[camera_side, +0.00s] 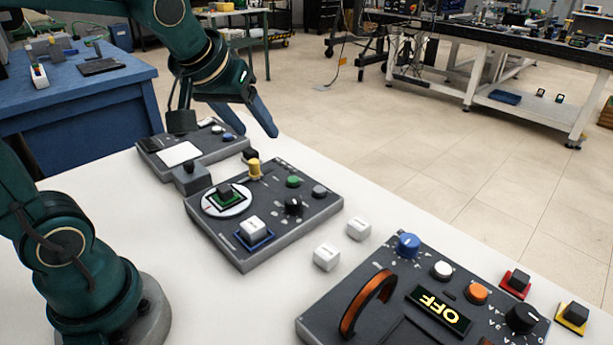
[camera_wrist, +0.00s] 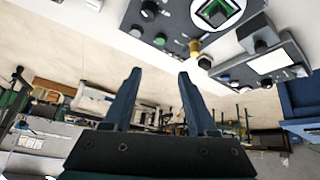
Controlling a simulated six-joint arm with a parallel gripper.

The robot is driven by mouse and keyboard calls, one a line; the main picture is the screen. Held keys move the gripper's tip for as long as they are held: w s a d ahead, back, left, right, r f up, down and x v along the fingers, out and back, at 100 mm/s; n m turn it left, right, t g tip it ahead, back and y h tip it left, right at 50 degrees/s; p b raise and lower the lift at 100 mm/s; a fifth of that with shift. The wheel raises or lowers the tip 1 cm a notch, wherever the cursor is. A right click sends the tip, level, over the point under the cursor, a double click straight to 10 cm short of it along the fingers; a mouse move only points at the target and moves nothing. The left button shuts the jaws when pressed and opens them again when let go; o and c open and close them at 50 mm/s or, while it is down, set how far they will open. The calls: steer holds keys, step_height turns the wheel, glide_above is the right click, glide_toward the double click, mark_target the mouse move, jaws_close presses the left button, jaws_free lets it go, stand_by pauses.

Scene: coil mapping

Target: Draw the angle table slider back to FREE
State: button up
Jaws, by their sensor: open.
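A dark control panel (camera_side: 315,215) on the white table carries a round white dial (camera_side: 226,199) with a green-edged square and a dark block on it. A yellow knob (camera_side: 254,169) stands at the panel's back edge, with a black knob (camera_side: 250,155) just behind it. I cannot tell for sure which part is the angle table slider, and no FREE mark is readable. In the wrist view, the dial (camera_wrist: 218,12) and yellow knob (camera_wrist: 195,46) show near the top. My gripper (camera_side: 262,117) is open and empty above the table's back edge, apart from the panel; it also shows in the wrist view (camera_wrist: 159,74).
A grey block with a black knob (camera_side: 190,180) adjoins the panel's left side. A smaller panel with a white card (camera_side: 179,154) lies behind it. Two loose white cubes (camera_side: 327,257) lie at right. A larger panel with an OFF display (camera_side: 438,308) and an orange handle (camera_side: 367,303) stands at front right.

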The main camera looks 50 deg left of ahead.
mark_target(254, 161)
steer(key=w+a+f+n+g, duration=0.1)
steer(key=a+f, duration=0.2)
steer(key=w+a+f+n+g, duration=0.1)
steer(key=w+a+f, duration=0.1)
steer(key=a+f, duration=0.1)
steer(key=w+a+f+n+g+y, duration=0.1)
steer(key=w+a+f, duration=0.1)
steer(key=a+f, duration=0.2)
steer(key=shift+w+f, duration=0.15)
steer(key=shift+f, duration=0.05)
steer(key=shift+a+f, duration=0.2)
steer(key=shift+f, duration=0.1)
steer(key=shift+x, duration=2.15)
jaws_close()
steer(key=shift+d, duration=0.1)
